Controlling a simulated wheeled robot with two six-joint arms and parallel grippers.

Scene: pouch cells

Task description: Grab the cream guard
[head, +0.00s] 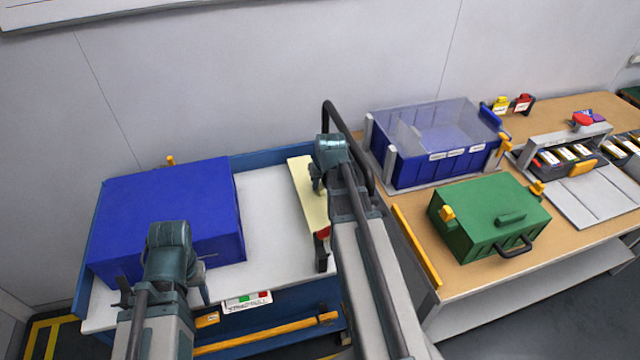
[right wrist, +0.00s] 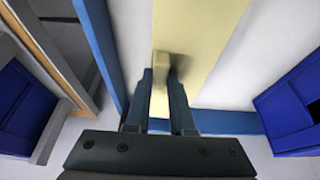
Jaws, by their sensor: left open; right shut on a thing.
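The cream guard (head: 304,196) is a pale yellow board on the right part of the white-topped cart in the head view. In the right wrist view the cream guard (right wrist: 205,40) runs up the middle, with a small raised grip block (right wrist: 175,66) on it. My right gripper (right wrist: 166,88) is shut on that block, one finger on each side. In the head view my right gripper (head: 318,185) partly covers the guard. My left gripper (head: 160,292) is open and empty, over the cart's front left, before the big blue box.
A big blue box (head: 170,215) fills the cart's left side. The white cart top (head: 268,215) is bare between box and guard. To the right, a wooden bench (head: 480,281) holds a clear-lidded blue bin (head: 425,170) and a green case (head: 485,222). A black bar (head: 352,140) stands between.

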